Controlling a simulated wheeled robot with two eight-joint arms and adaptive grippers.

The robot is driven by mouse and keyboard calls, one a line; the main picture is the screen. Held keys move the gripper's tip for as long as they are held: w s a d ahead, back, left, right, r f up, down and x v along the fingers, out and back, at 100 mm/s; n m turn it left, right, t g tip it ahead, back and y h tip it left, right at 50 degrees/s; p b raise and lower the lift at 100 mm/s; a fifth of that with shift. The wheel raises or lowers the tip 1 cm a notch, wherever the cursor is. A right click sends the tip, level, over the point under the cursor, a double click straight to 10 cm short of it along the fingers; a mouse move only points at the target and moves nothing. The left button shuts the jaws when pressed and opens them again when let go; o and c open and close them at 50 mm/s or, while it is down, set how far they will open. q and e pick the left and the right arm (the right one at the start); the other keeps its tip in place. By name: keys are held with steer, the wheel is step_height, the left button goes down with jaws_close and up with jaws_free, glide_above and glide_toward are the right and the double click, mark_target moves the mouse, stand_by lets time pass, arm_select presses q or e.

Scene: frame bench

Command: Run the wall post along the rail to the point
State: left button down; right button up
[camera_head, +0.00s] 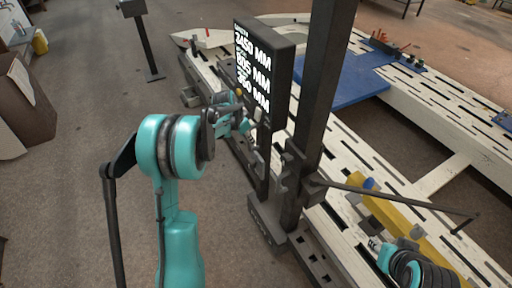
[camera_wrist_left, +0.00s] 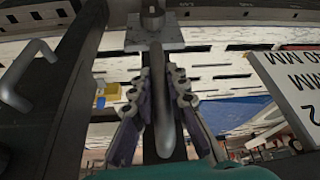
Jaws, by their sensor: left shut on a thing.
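The wall post (camera_head: 322,85) is a tall dark upright standing on a dark foot (camera_head: 268,228) at the near side of the bench. A black display panel (camera_head: 262,75) with white millimetre figures stands at its left. My left gripper (camera_head: 256,158) reaches in beside the post, below the display. In the left wrist view its fingers close around a grey bar-shaped handle (camera_wrist_left: 163,105). The dark slotted rail (camera_head: 318,265) runs along the bench's near edge. My right arm's teal end (camera_head: 386,256) is at the lower right; its fingers are unclear. I cannot make out the target point.
The pale slotted frame bench (camera_head: 440,105) fills the right side. A blue plate (camera_head: 345,82) and a yellow beam (camera_head: 400,218) lie on it. A thin dark rod (camera_head: 400,197) sticks out rightward from the post.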

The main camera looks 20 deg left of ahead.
arm_select(q)
steer(key=w+a, duration=0.4)
steer(key=a, duration=0.2)
steer(key=shift+w+p, duration=0.35)
steer(key=shift+w, duration=0.05)
steer(key=shift+a, duration=0.1)
steer(key=c, duration=1.5)
jaws_free()
steer(key=v, duration=1.2)
steer(key=shift+w, duration=0.1)
